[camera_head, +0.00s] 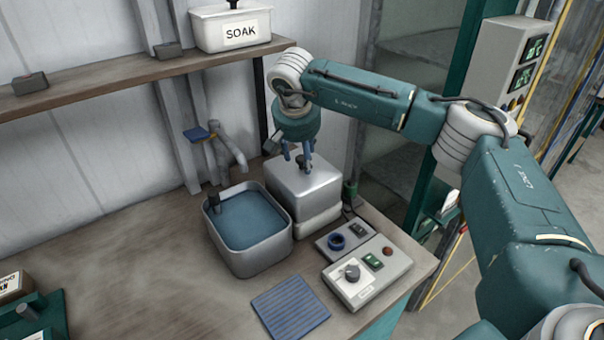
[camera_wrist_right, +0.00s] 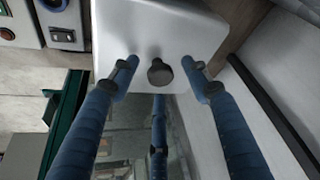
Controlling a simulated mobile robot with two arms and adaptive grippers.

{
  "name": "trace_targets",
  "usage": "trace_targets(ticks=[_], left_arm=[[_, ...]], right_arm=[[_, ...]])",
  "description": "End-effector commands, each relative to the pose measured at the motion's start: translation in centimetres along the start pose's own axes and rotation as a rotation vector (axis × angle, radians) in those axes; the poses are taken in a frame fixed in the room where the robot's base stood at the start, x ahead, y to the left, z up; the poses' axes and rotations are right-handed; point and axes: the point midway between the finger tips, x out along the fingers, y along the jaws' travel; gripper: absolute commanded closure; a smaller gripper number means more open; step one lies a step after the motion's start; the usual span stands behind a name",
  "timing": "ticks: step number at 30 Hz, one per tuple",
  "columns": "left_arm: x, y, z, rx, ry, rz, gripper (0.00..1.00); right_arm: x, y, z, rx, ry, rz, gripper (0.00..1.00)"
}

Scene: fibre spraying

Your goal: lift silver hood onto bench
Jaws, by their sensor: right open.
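The silver hood (camera_head: 306,190) is a box-shaped metal cover with a dark knob on top. It sits on a pale base on the wooden bench (camera_head: 180,260), just right of the water basin. My right gripper (camera_head: 299,160) points down over the hood, its blue fingers close around the knob's place. In the right wrist view the open fingers (camera_wrist_right: 160,77) stand on either side of the knob (camera_wrist_right: 160,72), apart from it. The hood's top (camera_wrist_right: 190,28) shows behind them. My left gripper is not in view.
A grey basin (camera_head: 267,261) of blue water with a tap stands left of the hood. A control box (camera_head: 366,272) and a blue ribbed mat (camera_head: 290,306) lie in front. A shelf (camera_head: 100,88) above holds the SOAK box (camera_head: 231,27). The bench's left middle is clear.

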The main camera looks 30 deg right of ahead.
Motion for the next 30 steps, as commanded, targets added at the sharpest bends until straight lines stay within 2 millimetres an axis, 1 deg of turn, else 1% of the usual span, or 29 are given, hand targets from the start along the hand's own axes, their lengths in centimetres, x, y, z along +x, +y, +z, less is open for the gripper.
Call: trace_targets(ticks=[7, 11, 12, 14, 15, 26, 30], left_arm=[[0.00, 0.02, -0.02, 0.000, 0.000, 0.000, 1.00], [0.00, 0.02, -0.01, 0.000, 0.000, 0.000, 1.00], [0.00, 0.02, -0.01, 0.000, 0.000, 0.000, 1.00], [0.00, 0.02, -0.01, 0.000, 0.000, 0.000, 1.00], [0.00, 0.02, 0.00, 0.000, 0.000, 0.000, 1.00], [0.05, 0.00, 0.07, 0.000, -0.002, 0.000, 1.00], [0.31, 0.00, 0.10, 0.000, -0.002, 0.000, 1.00]], right_arm=[[0.20, -0.03, -0.01, 0.000, 0.001, -0.002, 0.53], [0.18, -0.03, -0.01, 0.000, 0.001, -0.002, 0.79], [0.17, -0.03, -0.01, 0.000, 0.001, -0.002, 0.86], [0.17, -0.03, -0.01, 0.000, 0.001, -0.002, 0.98], [0.16, -0.04, -0.01, 0.000, 0.001, -0.002, 1.00], [-0.01, -0.06, -0.11, 0.001, 0.002, -0.003, 1.00], [-0.70, -0.11, -0.45, 0.002, 0.004, -0.004, 1.00]])
